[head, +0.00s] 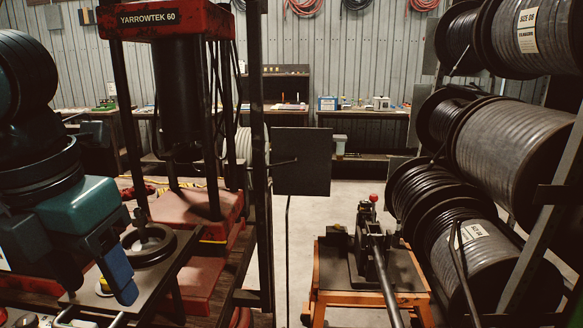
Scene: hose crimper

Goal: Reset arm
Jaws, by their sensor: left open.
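My left arm comes in from the left, and my left gripper (118,272) shows with a teal body and a blue finger pointing down. It is open, with no object visible in it. It hangs in front of a dark table plate (168,268) that carries a round black ring-shaped part (150,246). I cannot tell whether the finger touches anything. A small yellow-and-white item (103,287) shows beside the finger, partly hidden. My right gripper is not in view.
A red press marked YARROWTEK 60 (165,20) stands behind the plate. An orange stand (322,278) with a black lever tool (371,245) is at centre right. Racked hose reels (515,150) fill the right side. A workbench (365,114) runs along the back wall. Bare floor shows in the middle.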

